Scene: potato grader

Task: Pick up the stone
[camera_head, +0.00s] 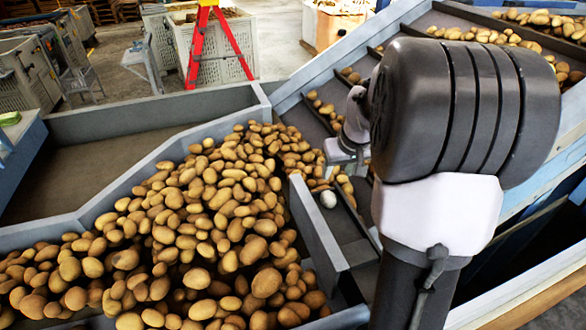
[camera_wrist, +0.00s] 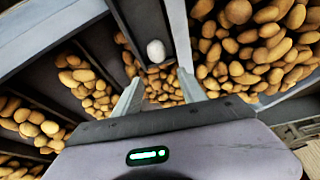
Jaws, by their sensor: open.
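The stone (camera_head: 328,199) is a pale grey-white, rounded lump, lighter than the brown potatoes around it. It rests on the dark inclined conveyor, close to the grey divider wall. In the wrist view the stone (camera_wrist: 156,51) lies at top centre, beyond the fingertips and roughly in line with the gap between them. My gripper (camera_wrist: 160,88) is open and empty, with its two pale fingers apart above potatoes. In the head view my gripper (camera_head: 345,152) is above and to the right of the stone, partly hidden by my arm.
A heap of potatoes (camera_head: 215,215) fills the bin left of the divider wall (camera_head: 318,235). More potatoes lie between cross bars on the conveyor (camera_head: 300,118). The divider stands right beside the stone. A red ladder (camera_head: 198,45) and crates stand far behind.

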